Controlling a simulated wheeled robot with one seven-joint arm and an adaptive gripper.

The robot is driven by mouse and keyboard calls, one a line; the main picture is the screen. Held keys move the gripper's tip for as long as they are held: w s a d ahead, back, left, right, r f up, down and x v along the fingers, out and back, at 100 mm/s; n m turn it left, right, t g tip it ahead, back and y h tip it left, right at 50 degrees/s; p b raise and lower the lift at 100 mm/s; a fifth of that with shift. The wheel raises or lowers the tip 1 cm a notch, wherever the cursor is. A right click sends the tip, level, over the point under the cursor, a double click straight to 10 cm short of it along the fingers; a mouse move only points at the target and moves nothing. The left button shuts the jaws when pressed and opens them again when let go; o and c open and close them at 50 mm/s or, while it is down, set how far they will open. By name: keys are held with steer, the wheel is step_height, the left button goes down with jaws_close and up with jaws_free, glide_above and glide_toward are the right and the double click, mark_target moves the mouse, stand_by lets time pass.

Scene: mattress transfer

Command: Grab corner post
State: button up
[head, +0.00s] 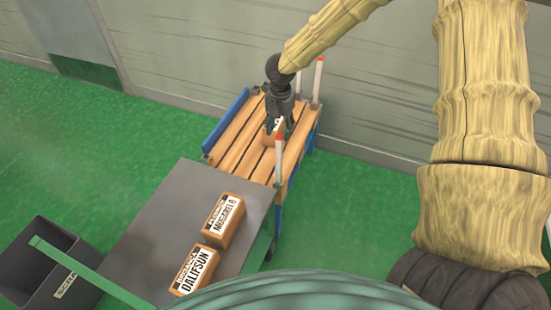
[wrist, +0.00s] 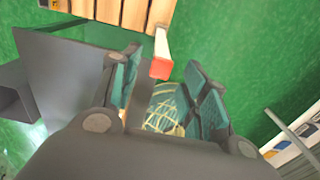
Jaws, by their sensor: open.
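The slatted wooden cart (head: 240,127) has white corner posts with red tips. The near-right corner post (head: 279,158) stands upright beside my gripper (head: 276,123) in the head view. Two more posts, the far-right post (head: 318,82) and a thinner one (head: 298,84), stand at the cart's far end. In the wrist view, a corner post (wrist: 161,52) shows its red tip between my two teal fingers. The fingers are spread apart with nothing held. I cannot tell whether the tip is level with the fingertips or below them.
A grey table (head: 165,215) adjoins the cart's near end and bears two labelled boxes, one (head: 223,221) behind the other (head: 194,270). A dark bin (head: 30,265) stands at left. Green floor is clear right of the cart.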

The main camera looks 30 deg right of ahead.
mark_target(278, 136)
steer(key=shift+s+a+f, duration=0.1)
steer(key=shift+s+f, duration=0.2)
steer(key=shift+f, duration=0.1)
steer(key=f, duration=0.3)
steer(key=shift+w+a+f+p, duration=0.2)
steer(key=shift+f+p, duration=0.1)
steer(key=shift+p, duration=0.1)
steer(key=shift+s+d+f, duration=0.15)
steer(key=shift+s+d, duration=0.05)
steer(key=shift+s, duration=0.05)
steer(key=shift+s+f+p, duration=0.1)
steer(key=shift+f+p, duration=0.15)
steer(key=shift+p, duration=0.25)
steer(key=f, duration=0.1)
steer(key=f+p, duration=0.1)
steer(key=f, duration=0.1)
steer(key=shift+w+d, duration=0.15)
steer(key=shift+w, duration=0.25)
steer(key=shift+s+f, duration=0.1)
steer(key=shift+f, duration=0.35)
jaws_close()
